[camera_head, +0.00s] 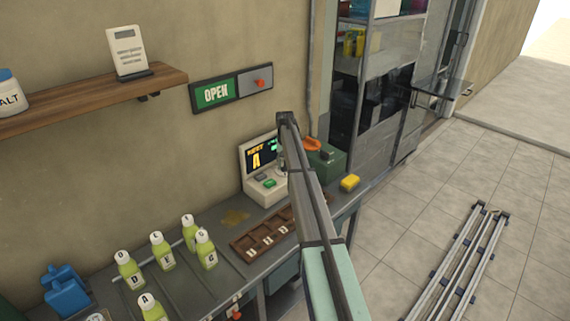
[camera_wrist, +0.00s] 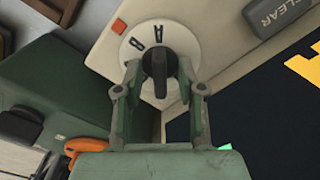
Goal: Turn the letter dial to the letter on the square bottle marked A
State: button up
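The letter dial (camera_wrist: 160,52) is a pale disc with a black knob (camera_wrist: 160,66), on a cream panel in the wrist view. The letters A and B show on its upper part, and a small red mark (camera_wrist: 118,26) sits at its upper left. My gripper (camera_wrist: 160,72) is open, with one fingertip on each side of the knob; I cannot tell if they touch it. In the head view my arm hides the dial. The cream machine (camera_head: 262,190) has a screen with a yellow A. A green bottle marked A (camera_head: 151,307) stands at the bottom edge.
Several other lettered green bottles (camera_head: 163,257) stand on the grey bench. A brown letter rack (camera_head: 262,240) lies in front of the machine. A grey CLEAR button (camera_wrist: 272,16) is near the dial.

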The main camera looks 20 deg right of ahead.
grip_shut()
jog(key=shift+n, duration=0.3)
jog(key=n+b, duration=0.2)
jog(key=n, duration=0.1)
jog(key=shift+f, duration=0.1)
jog(key=shift+n+b, duration=0.9)
jog(key=shift+n, duration=1.8)
